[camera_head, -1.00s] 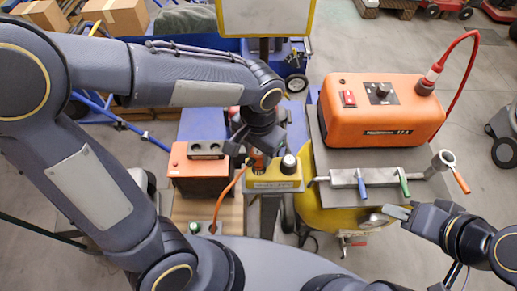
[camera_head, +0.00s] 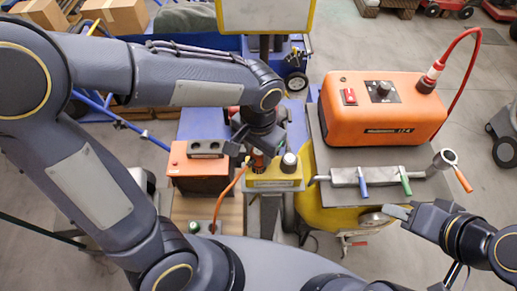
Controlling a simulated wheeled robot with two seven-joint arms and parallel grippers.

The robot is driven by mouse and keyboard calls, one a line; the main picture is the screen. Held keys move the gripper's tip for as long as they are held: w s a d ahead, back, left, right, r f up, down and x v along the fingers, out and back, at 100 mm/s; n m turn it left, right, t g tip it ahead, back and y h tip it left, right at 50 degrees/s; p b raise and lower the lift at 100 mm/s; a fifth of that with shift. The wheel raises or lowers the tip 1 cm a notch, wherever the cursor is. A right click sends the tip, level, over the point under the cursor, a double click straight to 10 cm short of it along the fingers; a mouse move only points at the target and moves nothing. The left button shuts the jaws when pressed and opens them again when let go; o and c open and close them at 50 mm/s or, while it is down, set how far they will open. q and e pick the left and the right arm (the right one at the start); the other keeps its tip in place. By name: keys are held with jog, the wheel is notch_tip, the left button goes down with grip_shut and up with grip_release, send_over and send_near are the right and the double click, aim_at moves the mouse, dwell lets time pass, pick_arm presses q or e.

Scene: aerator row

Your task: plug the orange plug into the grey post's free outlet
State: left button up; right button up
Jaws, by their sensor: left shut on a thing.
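The orange plug (camera_head: 257,161) is in my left gripper (camera_head: 254,153), which is shut on it. The gripper hides much of the plug. The plug is over the left part of the yellow-topped head (camera_head: 273,184) of the grey post (camera_head: 270,212). A dark, silver-topped fitting (camera_head: 289,163) stands on the right part of that head. The outlet under the plug is hidden, and I cannot tell whether the plug touches it. An orange cable (camera_head: 226,192) runs from the plug down to the left. My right gripper (camera_head: 401,213) is away at the right, holding nothing visible.
An orange and dark box (camera_head: 196,172) stands just left of the post. At right, a grey bench top (camera_head: 330,160) carries an orange machine (camera_head: 384,112) with a red hose, and a metal bar (camera_head: 385,176) with blue and green handles.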

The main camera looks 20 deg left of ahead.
pick_arm(q)
jog(key=shift+f+b, duration=1.5)
jog(key=shift+f, duration=0.35)
jog(key=o, duration=1.1)
notch_tip(320, 180, up, 8)
jog(key=shift+f, duration=0.1)
jog(key=s+a+n+t+h, duration=0.1)
jog(key=s+a+n+t, duration=0.1)
jog(key=s+a, duration=0.1)
jog(key=s+a+n+t+h, duration=0.1)
jog(key=s+a+n+t, duration=0.1)
jog(key=s+a, duration=0.2)
jog(key=s+a+f+n+t+h, duration=0.1)
jog(key=s+a+n, duration=0.1)
jog(key=s+a, duration=0.1)
jog(key=shift+s+a+f+n+t+h, duration=0.15)
jog(key=shift+a+n+t+h, duration=0.15)
jog(key=shift+a+t+h, duration=0.15)
